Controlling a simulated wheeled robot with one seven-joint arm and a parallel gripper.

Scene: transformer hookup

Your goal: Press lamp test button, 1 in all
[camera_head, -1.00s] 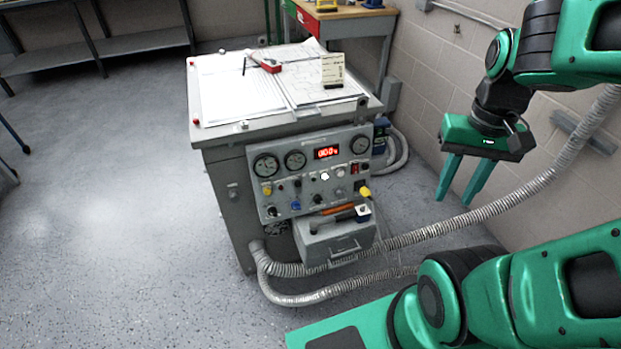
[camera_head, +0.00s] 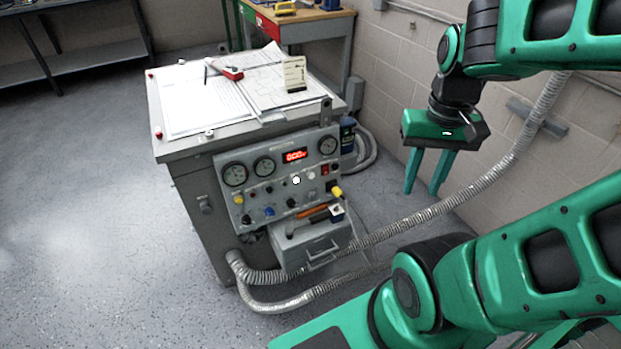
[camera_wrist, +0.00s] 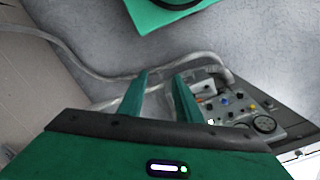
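The control panel (camera_head: 262,206) is on the front of a grey cabinet, with dials, a red digital display (camera_head: 294,156) and several small knobs and buttons. A bright white round button (camera_head: 296,180) sits below the display; its label is too small to read, so I cannot tell whether it is the lamp test button. It also shows in the wrist view (camera_wrist: 212,121), near the right finger. My gripper (camera_head: 423,190) is open and empty, fingers pointing down, right of the panel and apart from it. The wrist view shows both fingers (camera_wrist: 161,74) spread.
A drawer-like grey box (camera_head: 312,246) juts out below the panel, with an orange-handled tool on it. Corrugated conduits (camera_head: 430,213) run from the cabinet's base toward the right. Papers (camera_head: 205,105) lie on the cabinet top. A brick wall (camera_head: 410,60) stands behind my arm. Floor left is clear.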

